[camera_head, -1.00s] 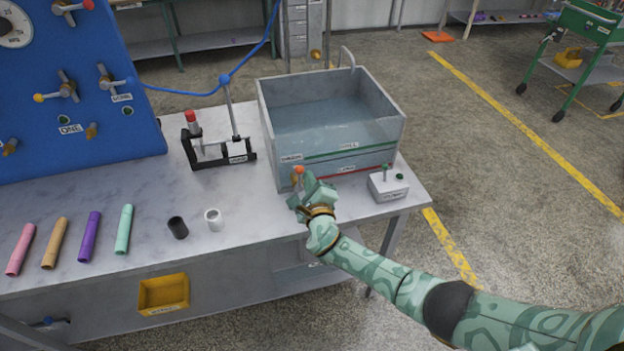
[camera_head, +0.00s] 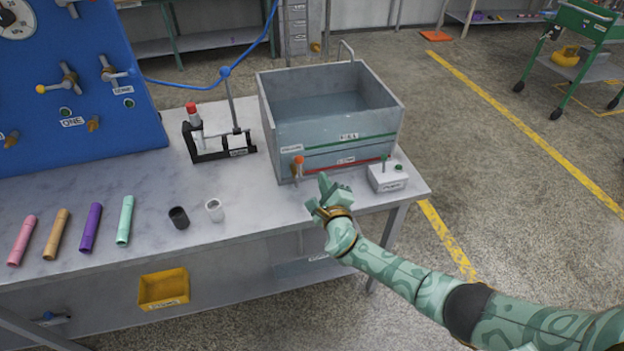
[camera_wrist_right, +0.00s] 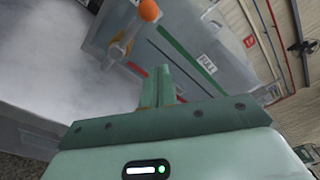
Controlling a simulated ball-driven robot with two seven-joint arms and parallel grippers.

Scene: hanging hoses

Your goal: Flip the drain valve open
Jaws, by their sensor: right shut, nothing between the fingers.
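The drain valve (camera_head: 298,168) is on the lower left front of the grey water tank (camera_head: 340,135). It has a brass stem and an orange knob, and its lever stands roughly upright in the head view. In the right wrist view the valve (camera_wrist_right: 122,44) shows up and left of my fingers, its lever slanting up to the orange knob. My right gripper (camera_head: 319,191) is just right of the valve, apart from it, shut and empty. Its closed fingers (camera_wrist_right: 158,86) also show in the wrist view. My left gripper is not in view.
A small grey box with a green switch (camera_head: 387,177) stands right of my right gripper. A black clamp stand (camera_head: 215,150), two small cups, and several coloured tubes are on the bench (camera_head: 150,190). A blue panel (camera_head: 80,100) stands at left.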

